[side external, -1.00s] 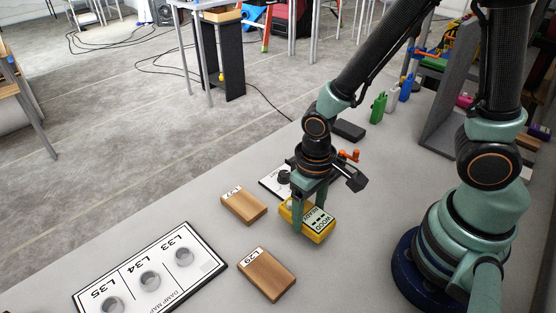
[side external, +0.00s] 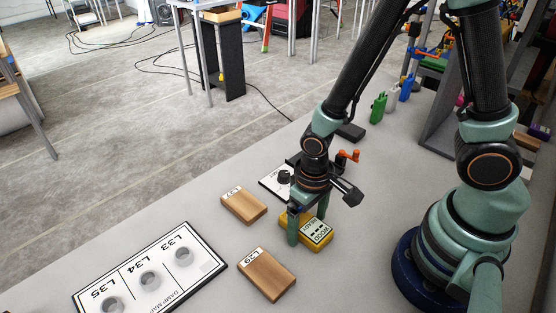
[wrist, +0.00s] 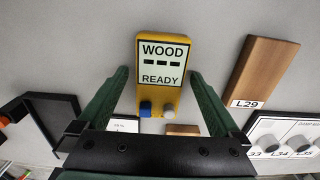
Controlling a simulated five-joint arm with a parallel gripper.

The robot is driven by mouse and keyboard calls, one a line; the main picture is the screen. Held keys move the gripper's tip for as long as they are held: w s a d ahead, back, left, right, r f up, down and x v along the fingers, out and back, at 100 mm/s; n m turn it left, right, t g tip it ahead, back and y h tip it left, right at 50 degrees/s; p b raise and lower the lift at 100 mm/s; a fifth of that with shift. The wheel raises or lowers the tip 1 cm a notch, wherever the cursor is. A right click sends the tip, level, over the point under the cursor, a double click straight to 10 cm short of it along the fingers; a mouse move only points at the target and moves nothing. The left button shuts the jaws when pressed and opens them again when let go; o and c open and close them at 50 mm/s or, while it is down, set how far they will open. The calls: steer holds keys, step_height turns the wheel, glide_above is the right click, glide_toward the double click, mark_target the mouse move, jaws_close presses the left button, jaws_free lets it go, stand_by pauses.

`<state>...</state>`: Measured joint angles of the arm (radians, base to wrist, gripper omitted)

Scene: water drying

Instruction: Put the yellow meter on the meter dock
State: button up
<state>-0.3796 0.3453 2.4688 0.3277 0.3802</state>
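The yellow meter (side external: 291,218) has a pale face reading WOOD and READY. I cannot tell which thing is the meter dock; a white panel (side external: 268,183) behind my gripper is partly hidden.
Wooden blocks L27 (side external: 243,207) and L29 (side external: 265,275) lie left of and below the meter. A white board with L33, L34 and L35 (side external: 205,260) is farther left. A black-edged tray-like thing (wrist: 68,115) stands left in the wrist view. Table right of the meter is clear.

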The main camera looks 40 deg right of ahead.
steer(key=shift+r, duration=0.1)
step_height(320, 180, up, 12)
steer(key=w+d+r+t, duration=0.3)
steer(key=d+r+t, duration=0.2)
steer(key=d+r, duration=0.5)
step_height(320, 180, up, 2)
steer(key=shift+w+r+t, duration=0.1)
steer(key=shift+w+t, duration=0.15)
steer(key=shift+t, duration=0.05)
steer(key=g, duration=0.6)
glide_above(308, 223)
step_height(308, 223, down, 17)
steer(key=shift+f, duration=0.1)
steer(key=shift+w+a+f, duration=0.1)
steer(key=shift+f, duration=1.55)
steer(key=shift+w+f, duration=0.1)
steer(key=shift+f, duration=1.55)
